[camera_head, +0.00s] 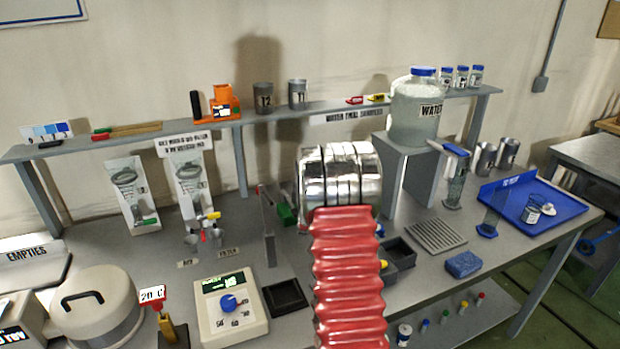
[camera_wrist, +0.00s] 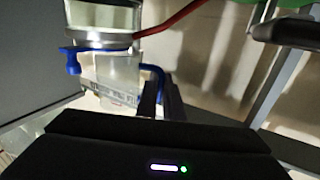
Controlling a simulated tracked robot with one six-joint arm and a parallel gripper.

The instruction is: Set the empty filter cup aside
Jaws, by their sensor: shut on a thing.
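In the wrist view, my gripper (camera_wrist: 160,97) has its dark fingers close together on the blue handle of a clear cup (camera_wrist: 115,72), which I take to be the filter cup. The cup is tilted in the picture and sits directly below a metal collar (camera_wrist: 98,40) with clear glass above it. I cannot tell whether cup and collar touch. The cup's inside is too blurred to read. In the head view, my red-sleeved arm and its chrome joint hide the gripper and the cup.
A blue tray (camera_head: 562,215) stands at the bench's right end. A water jar (camera_head: 414,112) stands on a grey stand. A blue sponge (camera_head: 463,265) lies by a ribbed grey rack (camera_head: 436,237). A red hose (camera_wrist: 180,18) passes close to the collar. Bare bench shows near the right front.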

